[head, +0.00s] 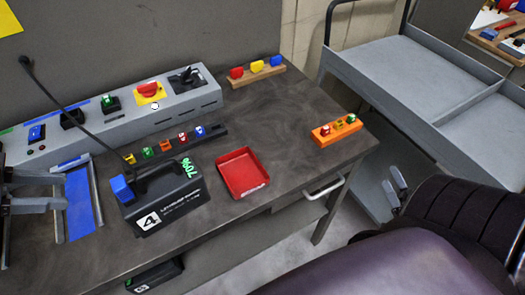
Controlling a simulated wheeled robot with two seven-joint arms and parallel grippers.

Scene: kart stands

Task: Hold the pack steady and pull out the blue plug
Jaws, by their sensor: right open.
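The black pack (165,212) stands on the workbench, with a white "4" label, green "70%" text and a dark handle on top. The blue plug (122,188) sits at the pack's upper left end, seated against it as far as I can see. My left gripper (58,192) is at the left edge, left of the pack and apart from it, with its grey fingers spread and nothing seen between them. My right gripper (394,197) is small in view, open and empty, right of the bench and far from the pack.
A red tray (243,172) lies right of the pack. A grey control console (190,112) and a dark rack of coloured plugs (180,142) stand behind. An orange block (336,131) with plugs is near the right edge. A blue panel (82,210) lies left of the pack.

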